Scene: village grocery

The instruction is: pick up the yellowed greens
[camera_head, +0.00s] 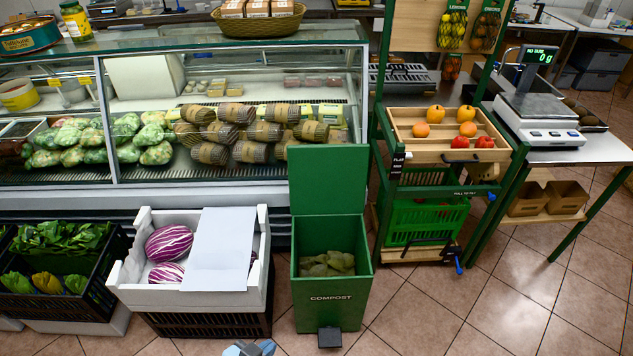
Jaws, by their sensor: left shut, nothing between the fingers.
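The yellowed greens (47,283) are a yellowish bunch at the front of a black crate (92,290) at the lower left. Greener bunches stand on both sides of it, and dark leafy greens (62,238) lie behind. My left gripper (250,349) shows only at the bottom edge, its tips just in view. It is shut and empty, to the right of the crate and well apart from the yellowed greens. My right gripper is not in view.
A white box (128,291) with purple striped vegetables and a pale sheet stands right of the black crate. An open green compost bin (331,310) holds dull green leaves. A glass display counter (200,198) runs behind. Tiled floor is clear at the lower right.

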